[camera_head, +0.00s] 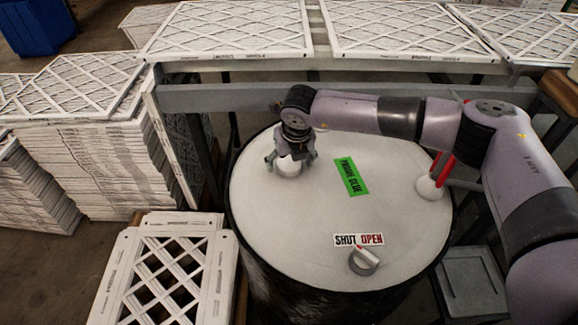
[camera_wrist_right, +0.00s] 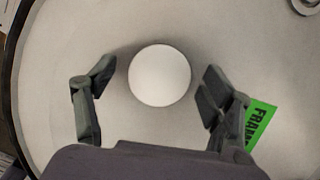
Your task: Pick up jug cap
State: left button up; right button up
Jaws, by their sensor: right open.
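The white round jug cap (camera_head: 288,167) is on the drum's pale lid (camera_head: 300,225), near its upper left side. In the right wrist view the cap (camera_wrist_right: 160,75) sits between the two fingers of my right gripper, with a gap on each side. My right gripper (camera_head: 291,160) points down over the cap and is open. In the wrist view the right gripper's fingertips (camera_wrist_right: 155,80) stand either side of the cap without touching it. My left gripper is not in view.
The lid also carries a green label (camera_head: 351,177), a SHUT/OPEN label (camera_head: 358,240), a grey round valve (camera_head: 364,262) and a white fitting with a red handle (camera_head: 430,187). Stacked filters (camera_head: 95,165) stand at left. A filter rack (camera_head: 230,30) runs behind the drum.

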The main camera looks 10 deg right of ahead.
jog(key=shift+s+r, duration=0.1)
jog(key=shift+c, duration=0.2)
jog(key=c, duration=0.8)
